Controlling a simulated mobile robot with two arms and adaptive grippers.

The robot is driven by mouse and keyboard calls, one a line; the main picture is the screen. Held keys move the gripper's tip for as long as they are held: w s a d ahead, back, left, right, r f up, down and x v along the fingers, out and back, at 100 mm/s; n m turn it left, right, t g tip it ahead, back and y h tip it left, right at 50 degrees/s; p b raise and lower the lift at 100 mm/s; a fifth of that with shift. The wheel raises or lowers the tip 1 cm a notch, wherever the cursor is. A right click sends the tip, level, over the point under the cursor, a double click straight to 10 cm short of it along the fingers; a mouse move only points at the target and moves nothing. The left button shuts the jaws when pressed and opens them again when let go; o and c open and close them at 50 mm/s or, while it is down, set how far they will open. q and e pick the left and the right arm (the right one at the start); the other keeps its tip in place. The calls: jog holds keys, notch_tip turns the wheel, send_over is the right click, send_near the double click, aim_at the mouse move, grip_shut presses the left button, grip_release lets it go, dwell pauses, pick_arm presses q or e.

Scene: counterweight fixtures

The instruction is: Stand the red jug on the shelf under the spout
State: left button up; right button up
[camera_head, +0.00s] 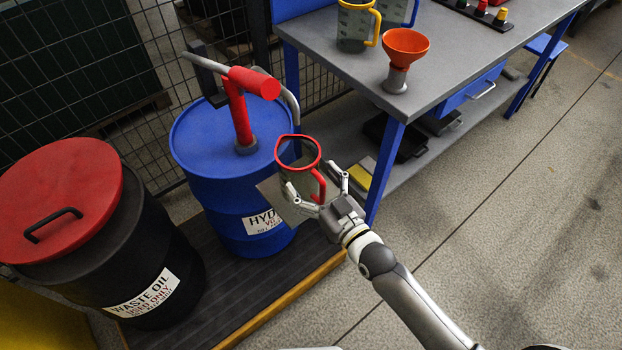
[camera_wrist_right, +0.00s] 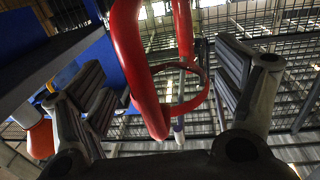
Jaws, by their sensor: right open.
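The red jug (camera_head: 298,163), a see-through jug with a red rim and red handle, is upright at the front of the blue drum (camera_head: 195,150). A flat grey shelf (camera_head: 270,191) shows beside its lower part; its base is partly hidden, so I cannot tell whether it rests there. The grey spout (camera_head: 291,101) curves down from the red pump (camera_head: 240,110) just above the jug. My right gripper (camera_head: 315,179) is open, its fingers either side of the jug's handle. In the right wrist view the red handle (camera_wrist_right: 137,65) lies between the spread fingers. My left gripper is out of view.
A black waste oil drum (camera_head: 150,240) with a red lid (camera_head: 60,195) stands at left. Open floor lies right.

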jog(key=v, duration=1.1)
jog(key=shift+d+f, duration=0.1)
jog(key=shift+d, duration=0.05)
jog(key=s+d+f+m+g+h, duration=0.1)
jog(key=s+d+f+g+h, duration=0.2)
jog(key=f, duration=0.8)
jog(key=s+d+f+g+h, duration=0.1)
jog(key=s+d+f+g, duration=0.3)
jog(key=f, duration=0.7)
jog(key=s+d+f+m+h, duration=0.1)
jog(key=s+d+f+h, duration=0.2)
jog(key=f, duration=0.9)
jog(key=s+d+f+g, duration=0.1)
jog(key=s+f, duration=0.3)
jog(key=s, duration=0.4)
jog(key=s+d+f+m+g+h, duration=0.1)
jog(key=s+d+f+g, duration=0.1)
jog(key=s+f+g, duration=0.2)
jog(key=s+d+f+g+h, duration=0.1)
jog(key=s+d+f+g, duration=0.1)
jog(key=s+f, duration=0.4)
jog(key=s, duration=0.5)
jog(key=shift+s+m+g, duration=0.3)
jog(key=shift+s, duration=0.05)
